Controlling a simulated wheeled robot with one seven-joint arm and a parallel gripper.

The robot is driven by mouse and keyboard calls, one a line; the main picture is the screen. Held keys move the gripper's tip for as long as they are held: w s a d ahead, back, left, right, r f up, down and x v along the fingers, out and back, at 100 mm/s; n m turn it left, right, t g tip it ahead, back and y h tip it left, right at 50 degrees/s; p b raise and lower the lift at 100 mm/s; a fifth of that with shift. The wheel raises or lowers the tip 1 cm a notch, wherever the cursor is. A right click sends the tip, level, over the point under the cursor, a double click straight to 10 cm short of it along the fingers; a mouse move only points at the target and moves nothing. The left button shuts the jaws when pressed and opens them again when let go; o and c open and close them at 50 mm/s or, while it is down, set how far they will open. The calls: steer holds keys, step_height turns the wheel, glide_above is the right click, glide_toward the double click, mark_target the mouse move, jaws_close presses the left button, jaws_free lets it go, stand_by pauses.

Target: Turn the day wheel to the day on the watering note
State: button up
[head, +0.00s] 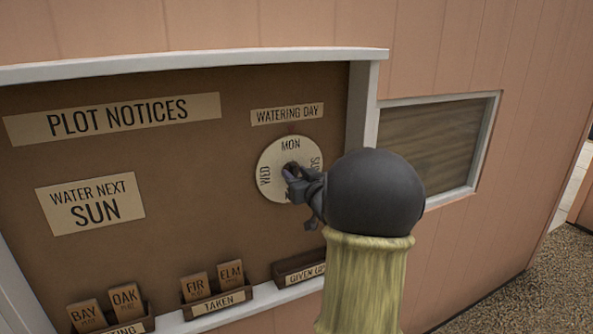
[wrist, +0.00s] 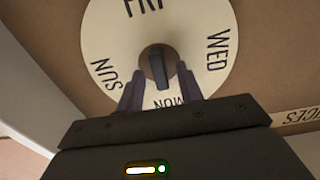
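The day wheel (head: 275,150) is a pale disc on the brown notice board, with MON at its top under a small red pointer (head: 291,127). WED is at its left and SUN at its right; my gripper hides the bottom in the head view. The wrist view shows the wheel (wrist: 120,40) upside down, with FRI opposite MON. The watering note (head: 91,209) reads SUN. My gripper (head: 293,176) is at the wheel's centre. In the wrist view its fingers (wrist: 159,80) stand open on either side of the dark knob (wrist: 156,62), with gaps showing.
A WATERING DAY label (head: 287,114) is above the wheel and a PLOT NOTICES sign (head: 115,117) is at upper left. Small holders along the bottom carry wooden tags, such as FIR (head: 195,287) and BAY (head: 86,316). A white frame (head: 362,105) edges the board.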

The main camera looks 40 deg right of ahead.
steer(key=shift+w, duration=0.2)
steer(key=shift+c, duration=0.5)
jaws_close()
